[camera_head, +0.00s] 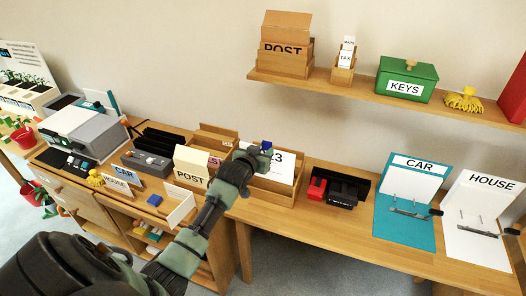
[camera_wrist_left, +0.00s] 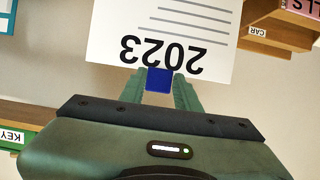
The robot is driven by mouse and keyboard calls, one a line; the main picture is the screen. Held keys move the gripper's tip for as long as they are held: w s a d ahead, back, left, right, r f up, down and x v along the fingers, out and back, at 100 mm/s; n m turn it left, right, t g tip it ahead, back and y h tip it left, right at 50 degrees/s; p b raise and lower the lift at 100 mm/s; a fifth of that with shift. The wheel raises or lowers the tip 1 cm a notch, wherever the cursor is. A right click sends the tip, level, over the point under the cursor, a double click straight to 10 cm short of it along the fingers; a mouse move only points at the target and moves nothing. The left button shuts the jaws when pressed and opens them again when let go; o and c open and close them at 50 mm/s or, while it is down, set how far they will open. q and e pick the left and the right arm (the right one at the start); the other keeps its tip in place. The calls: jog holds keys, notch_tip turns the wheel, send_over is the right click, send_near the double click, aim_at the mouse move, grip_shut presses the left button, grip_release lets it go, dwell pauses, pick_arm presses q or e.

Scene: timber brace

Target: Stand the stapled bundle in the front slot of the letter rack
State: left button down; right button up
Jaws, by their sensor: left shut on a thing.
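The stapled bundle is a white sheet headed 2023 (camera_wrist_left: 185,30) with printed lines; in the head view it shows as a white sheet ending in "23" (camera_head: 287,160). My left gripper (camera_wrist_left: 159,80) is shut on a small blue piece at the bundle's headed edge. In the head view the left gripper (camera_head: 262,151) is at the top of the sheet, over the wooden letter rack (camera_head: 277,191). The sheet's lower part appears behind the rack's front panel. I cannot tell whether it rests in a slot. My right gripper is out of view.
A POST card (camera_head: 190,168) and further wooden racks (camera_head: 215,138) stand left of the sheet. Red and black desk items (camera_head: 340,190) are to its right, then CAR (camera_head: 408,215) and HOUSE (camera_head: 480,225) folders. A shelf with a green KEYS box (camera_head: 405,82) hangs above.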

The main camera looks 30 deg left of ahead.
pick_arm(q)
jog(key=shift+r, duration=0.1)
jog(key=shift+s+r+p, duration=0.1)
jog(key=shift+p, duration=0.25)
notch_tip(320, 180, down, 5)
jog(key=b, duration=0.3)
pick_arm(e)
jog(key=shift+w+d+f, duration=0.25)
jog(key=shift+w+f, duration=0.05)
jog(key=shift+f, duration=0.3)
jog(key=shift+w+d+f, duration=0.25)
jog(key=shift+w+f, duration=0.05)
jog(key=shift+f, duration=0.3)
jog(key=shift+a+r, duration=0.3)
pick_arm(q)
jog(key=shift+p, duration=0.4)
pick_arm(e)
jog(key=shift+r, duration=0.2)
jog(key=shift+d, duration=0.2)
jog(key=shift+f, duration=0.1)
